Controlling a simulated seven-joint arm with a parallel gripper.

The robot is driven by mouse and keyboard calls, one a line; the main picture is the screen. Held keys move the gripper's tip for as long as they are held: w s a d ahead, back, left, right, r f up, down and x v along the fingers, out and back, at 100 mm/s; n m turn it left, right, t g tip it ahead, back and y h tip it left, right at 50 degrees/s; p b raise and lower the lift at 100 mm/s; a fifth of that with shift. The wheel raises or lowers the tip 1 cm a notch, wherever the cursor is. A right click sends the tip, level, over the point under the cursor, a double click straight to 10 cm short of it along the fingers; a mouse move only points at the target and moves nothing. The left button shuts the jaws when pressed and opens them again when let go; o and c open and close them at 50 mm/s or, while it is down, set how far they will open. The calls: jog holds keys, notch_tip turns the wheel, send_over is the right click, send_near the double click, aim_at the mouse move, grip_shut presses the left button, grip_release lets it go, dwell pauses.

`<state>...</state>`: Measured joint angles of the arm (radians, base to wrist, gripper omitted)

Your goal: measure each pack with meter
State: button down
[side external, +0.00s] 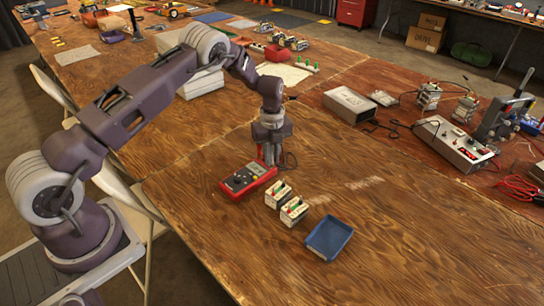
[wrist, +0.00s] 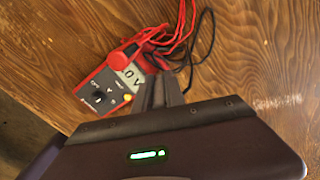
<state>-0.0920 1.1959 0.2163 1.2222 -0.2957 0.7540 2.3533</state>
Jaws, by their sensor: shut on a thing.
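The red multimeter (side external: 240,182) lies on the wooden bench, its display lit. In the wrist view the multimeter (wrist: 96,97) reads 0 V, with red leads (wrist: 172,48) and a black lead (wrist: 213,30) looped beyond it. My gripper (side external: 271,162) is low at the meter's far right end. In the wrist view my gripper (wrist: 160,92) is shut beside the display, apparently on the leads; the held part is hidden. Two white packs with coloured terminals, a rear one (side external: 278,194) and a front one (side external: 294,212), stand upright right of the meter, apart from my gripper.
An empty blue tray (side external: 329,238) sits in front of the packs. A grey metal box (side external: 349,105) and a power supply with red controls (side external: 452,143) stand on the reddish bench behind. The wood right of the packs is clear.

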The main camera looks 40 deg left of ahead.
notch_tip(320, 180, up, 9)
jog(key=shift+f, duration=0.1)
jog(key=shift+n, duration=0.4)
jog(key=s+d, duration=0.1)
jog(key=d, duration=0.2)
jog(key=s+d, duration=0.1)
jog(key=d, duration=0.2)
jog(key=s+d, duration=0.2)
jog(key=d, duration=0.1)
jog(key=shift+s+r, duration=0.1)
jog(key=shift+r, duration=0.1)
jog(key=shift+a+f, duration=0.1)
jog(key=shift+f, duration=2.5)
jog(key=shift+f, duration=0.9)
jog(key=c, duration=1.3)
grip_release()
